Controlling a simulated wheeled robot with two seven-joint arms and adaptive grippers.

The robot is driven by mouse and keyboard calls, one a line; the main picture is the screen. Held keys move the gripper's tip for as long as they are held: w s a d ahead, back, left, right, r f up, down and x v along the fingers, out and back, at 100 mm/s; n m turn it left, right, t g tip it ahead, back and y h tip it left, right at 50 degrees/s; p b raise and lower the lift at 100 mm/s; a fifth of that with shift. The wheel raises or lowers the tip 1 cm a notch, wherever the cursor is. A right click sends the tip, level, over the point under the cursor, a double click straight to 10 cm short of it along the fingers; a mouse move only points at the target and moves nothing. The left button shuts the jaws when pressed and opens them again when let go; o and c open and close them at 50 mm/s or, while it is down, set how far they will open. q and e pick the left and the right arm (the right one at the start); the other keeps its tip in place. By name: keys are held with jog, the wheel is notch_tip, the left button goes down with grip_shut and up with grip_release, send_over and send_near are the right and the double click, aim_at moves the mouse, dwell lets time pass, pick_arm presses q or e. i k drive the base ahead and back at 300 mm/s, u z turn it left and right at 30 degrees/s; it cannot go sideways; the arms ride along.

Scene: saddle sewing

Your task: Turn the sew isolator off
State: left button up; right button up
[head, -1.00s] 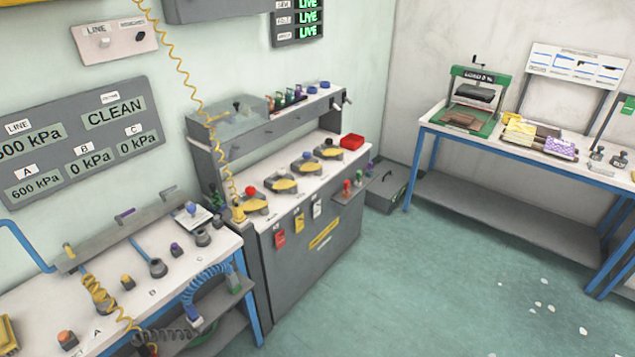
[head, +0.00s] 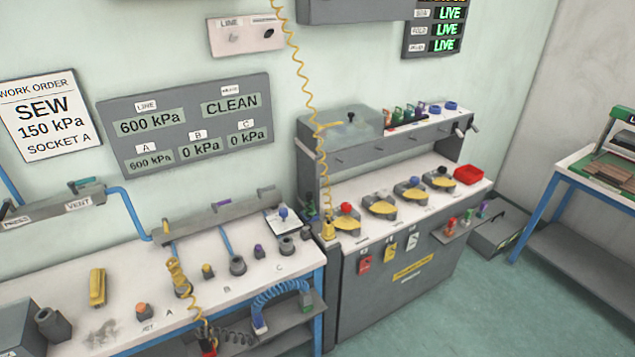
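Several isolators with yellow handles stand in a row on the light top of a grey cabinet (head: 360,295) in the head view. The nearest isolator (head: 347,229) has a red knob behind its handle; others are the second isolator (head: 381,209), the third isolator (head: 411,196) and the far isolator (head: 440,184). Their labels are too small to read, so I cannot tell which is the sew one. A status panel (head: 435,30) on the wall shows several green LIVE readings. Neither of my grippers is in view.
Red, yellow and white tags (head: 388,251) hang on the cabinet front. A red bin (head: 468,174) sits at its far end. A bench (head: 120,325) with fittings and a coiled yellow hose (head: 302,85) is at left. A pressure board (head: 190,122) hangs above.

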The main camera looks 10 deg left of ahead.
aim_at(382, 208)
jog(key=u, duration=0.45)
jog(key=i, duration=0.6)
jog(key=u, duration=0.25)
